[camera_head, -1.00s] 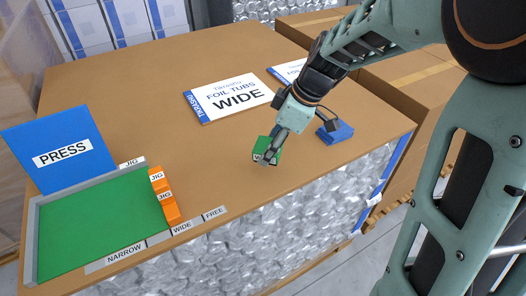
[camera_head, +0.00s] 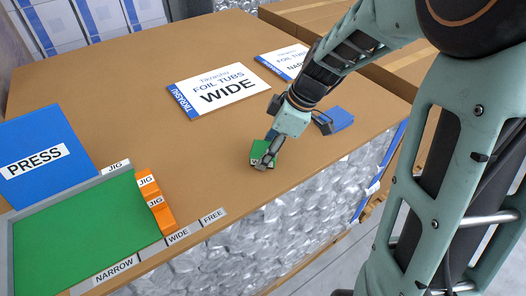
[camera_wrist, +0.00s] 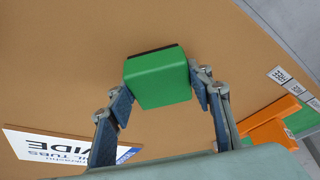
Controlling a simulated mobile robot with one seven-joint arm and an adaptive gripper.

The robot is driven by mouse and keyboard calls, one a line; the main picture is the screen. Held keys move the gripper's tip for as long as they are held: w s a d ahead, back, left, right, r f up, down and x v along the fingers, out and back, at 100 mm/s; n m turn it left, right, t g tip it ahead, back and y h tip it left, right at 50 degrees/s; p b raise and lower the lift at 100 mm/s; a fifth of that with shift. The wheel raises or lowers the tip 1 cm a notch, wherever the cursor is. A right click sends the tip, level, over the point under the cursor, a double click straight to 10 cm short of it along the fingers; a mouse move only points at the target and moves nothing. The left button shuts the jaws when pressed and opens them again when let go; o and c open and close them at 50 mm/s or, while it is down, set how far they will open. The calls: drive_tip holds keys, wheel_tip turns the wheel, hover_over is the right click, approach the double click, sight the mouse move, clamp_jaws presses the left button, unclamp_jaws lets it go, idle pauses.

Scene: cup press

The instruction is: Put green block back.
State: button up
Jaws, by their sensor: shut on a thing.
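The green block (camera_head: 257,153) is between the fingers of my gripper (camera_head: 264,160), close to the tabletop near the front edge of the table; I cannot tell whether it touches the surface. In the wrist view the block (camera_wrist: 157,80) shows its bright green face and a dark strip along its far edge. The two fingers of my gripper (camera_wrist: 163,95) are shut on it, one on each side. The fingers partly hide the block in the head view.
A blue block (camera_head: 336,120) lies right of my gripper. NARROW, WIDE and FREE labels line the front edge. The FOIL TUBS WIDE sign (camera_head: 218,87) lies behind.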

drive_tip(key=shift+d, duration=0.1)
drive_tip(key=shift+f, duration=0.2)
drive_tip(key=o, duration=1.1)
drive_tip(key=shift+r, duration=0.1)
drive_tip(key=shift+r, duration=0.15)
drive_tip(key=shift+d+r, duration=0.1)
drive_tip(key=shift+r, duration=0.15)
drive_tip(key=v, duration=1.1)
drive_tip(key=shift+s+r, duration=0.15)
drive_tip(key=shift+r, duration=0.1)
drive_tip(key=shift+d, duration=0.1)
